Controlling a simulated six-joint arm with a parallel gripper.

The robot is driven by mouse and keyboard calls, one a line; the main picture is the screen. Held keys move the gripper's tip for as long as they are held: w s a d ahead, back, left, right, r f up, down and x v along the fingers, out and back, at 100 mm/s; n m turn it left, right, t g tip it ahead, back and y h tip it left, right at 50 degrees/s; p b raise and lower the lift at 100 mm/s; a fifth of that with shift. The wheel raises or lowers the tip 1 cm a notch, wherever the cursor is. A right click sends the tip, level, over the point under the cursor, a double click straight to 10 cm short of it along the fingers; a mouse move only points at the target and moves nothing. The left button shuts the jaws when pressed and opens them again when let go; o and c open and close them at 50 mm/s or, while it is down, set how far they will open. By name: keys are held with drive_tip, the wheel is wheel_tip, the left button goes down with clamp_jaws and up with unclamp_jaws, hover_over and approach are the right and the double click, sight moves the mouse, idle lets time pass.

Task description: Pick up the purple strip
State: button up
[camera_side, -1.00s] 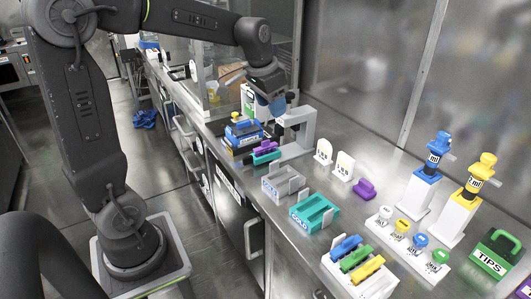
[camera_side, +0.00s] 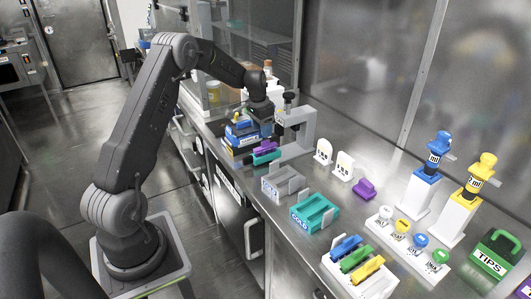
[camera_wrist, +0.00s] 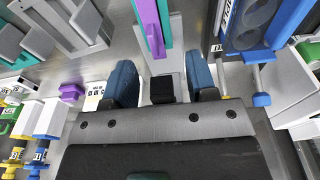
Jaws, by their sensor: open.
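A purple strip (camera_side: 259,147) sits with a teal strip or block (camera_side: 266,157) at the base of a grey stand device (camera_side: 296,128) in the side view. In the wrist view the purple strip (camera_wrist: 154,38) runs along the teal piece (camera_wrist: 165,20), ahead of my gripper. My gripper (camera_wrist: 164,82) is open, with its blue fingers apart and nothing held. A black knob (camera_wrist: 162,90) shows between the fingers. In the side view my gripper is behind the strip, close to the device and the blue box; its fingertips are hard to make out there.
Another purple piece (camera_side: 364,189) lies on the bench to the right. A grey holder (camera_side: 283,184) and a teal holder (camera_side: 315,213) stand nearer. Pipettes, capped vials and tip boxes fill the right.

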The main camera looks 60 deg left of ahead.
sight(266, 141)
drive_tip(key=f, duration=0.5)
drive_tip(key=w+f, duration=0.1)
drive_tip(key=f, duration=0.1)
drive_tip(key=shift+d+f, duration=0.2)
drive_tip(key=shift+d, duration=0.2)
clamp_jaws()
drive_tip(key=shift+r, duration=1.6)
drive_tip(key=shift+s+f, duration=0.1)
drive_tip(key=shift+f, duration=0.1)
drive_tip(key=shift+s+t, duration=0.25)
drive_tip(key=shift+t, duration=0.5)
drive_tip(key=shift+s+t, duration=0.2)
drive_tip(key=shift+t, duration=0.55)
